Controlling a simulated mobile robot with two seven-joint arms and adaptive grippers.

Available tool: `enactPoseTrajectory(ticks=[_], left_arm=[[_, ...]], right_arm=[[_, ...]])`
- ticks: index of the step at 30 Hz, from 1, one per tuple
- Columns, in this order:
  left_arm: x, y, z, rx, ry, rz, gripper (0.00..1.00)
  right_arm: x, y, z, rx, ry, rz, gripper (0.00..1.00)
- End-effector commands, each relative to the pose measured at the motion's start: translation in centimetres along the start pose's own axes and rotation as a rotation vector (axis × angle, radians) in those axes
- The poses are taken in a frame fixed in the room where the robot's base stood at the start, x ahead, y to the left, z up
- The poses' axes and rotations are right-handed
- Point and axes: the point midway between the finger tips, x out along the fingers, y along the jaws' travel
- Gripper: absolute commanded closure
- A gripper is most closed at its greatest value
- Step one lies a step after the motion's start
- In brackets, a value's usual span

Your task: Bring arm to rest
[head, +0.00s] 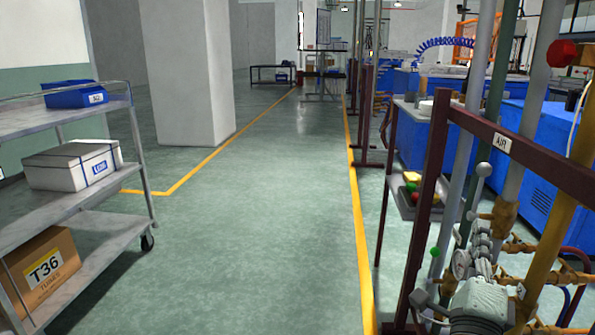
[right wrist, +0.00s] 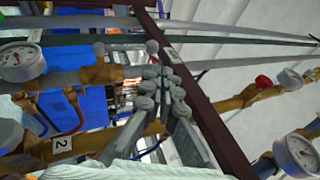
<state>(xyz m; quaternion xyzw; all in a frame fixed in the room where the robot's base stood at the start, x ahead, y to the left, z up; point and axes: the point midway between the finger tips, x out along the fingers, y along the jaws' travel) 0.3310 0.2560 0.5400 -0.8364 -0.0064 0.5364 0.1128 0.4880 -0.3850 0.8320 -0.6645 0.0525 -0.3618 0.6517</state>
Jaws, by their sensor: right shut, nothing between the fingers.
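My right gripper (head: 483,228) is at the lower right of the head view, in front of the pipe rack. In the right wrist view its grey fingers (right wrist: 157,75) are together with nothing held between them. They point toward the pipes and the dark red frame post. A grey ball-ended lever (head: 484,170) shows just above the fingertips in the head view; I cannot tell whether they touch. My left gripper is not in view.
The dark red rack frame (head: 425,205) with pipes and a red knob (head: 562,54) crowds the right side. Gauges (right wrist: 22,61) flank the gripper. A shelf cart (head: 75,215) with boxes stands left. The floor aisle (head: 260,220) between is clear.

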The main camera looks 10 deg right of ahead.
Motion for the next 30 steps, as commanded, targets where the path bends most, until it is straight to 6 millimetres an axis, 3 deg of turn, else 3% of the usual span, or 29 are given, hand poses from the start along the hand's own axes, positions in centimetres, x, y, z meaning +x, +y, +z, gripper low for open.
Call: enactPoseTrajectory(ticks=[2, 5, 9, 13, 17, 21, 24, 27, 30], left_arm=[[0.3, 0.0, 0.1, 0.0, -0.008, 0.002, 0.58], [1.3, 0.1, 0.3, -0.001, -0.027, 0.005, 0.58], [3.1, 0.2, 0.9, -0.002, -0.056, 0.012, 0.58], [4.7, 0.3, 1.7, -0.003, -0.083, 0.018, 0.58], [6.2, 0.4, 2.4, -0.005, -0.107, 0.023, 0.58], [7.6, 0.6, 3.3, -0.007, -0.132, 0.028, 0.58], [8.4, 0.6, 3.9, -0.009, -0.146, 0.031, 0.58], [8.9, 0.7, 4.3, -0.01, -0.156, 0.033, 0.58], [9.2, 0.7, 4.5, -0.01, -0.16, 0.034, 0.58]], right_arm=[[-0.3, 0.3, 2.1, -0.067, -0.087, 0.004, 1.0], [-1.7, 1.8, 6.8, -0.229, -0.296, 0.019, 1.0], [-7.1, 7.4, 13.5, -0.541, -0.686, 0.09, 1.0], [-14.1, 14.3, 15.5, -0.819, -1.024, 0.204, 1.0], [-21.4, 20.7, 13.2, -1.085, -1.326, 0.356, 1.0], [-28.1, 25.4, 7.3, -1.348, -1.593, 0.551, 1.0], [-31.3, 27.0, 2.6, -1.498, -1.725, 0.685, 1.0], [-33.1, 27.5, -0.9, -1.603, -1.806, 0.788, 1.0], [-34.0, 27.6, -3.0, -1.661, -1.846, 0.85, 1.0]])
